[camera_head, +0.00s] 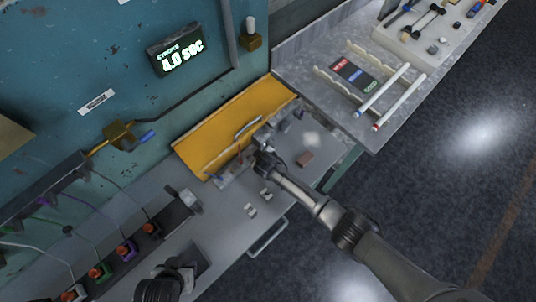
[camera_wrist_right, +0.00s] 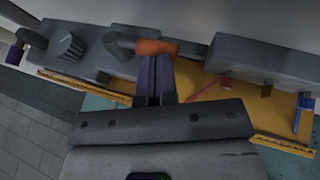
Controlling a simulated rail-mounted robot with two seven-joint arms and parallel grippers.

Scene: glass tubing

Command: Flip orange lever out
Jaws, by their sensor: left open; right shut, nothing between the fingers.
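The orange lever (camera_wrist_right: 155,47) shows at the top middle of the right wrist view, as a stubby orange grip on a grey arm. My right gripper (camera_wrist_right: 154,68) is shut and empty, with its fingertips right at the lever's lower edge; I cannot tell whether they touch. In the head view my right gripper (camera_head: 264,148) is at the fixture in front of the yellow panel (camera_head: 222,125), and I cannot make out the orange lever there. My left gripper (camera_head: 188,274) is open, low at the left over the bench, away from the fixture.
A grey block with a round knob (camera_wrist_right: 68,44) stands left of the lever, and another grey block (camera_wrist_right: 255,57) stands to the right. A red lever (camera_wrist_right: 208,88) and a blue lever (camera_wrist_right: 301,112) are close by. Glass tubes (camera_head: 382,90) lie on a rack at the upper right.

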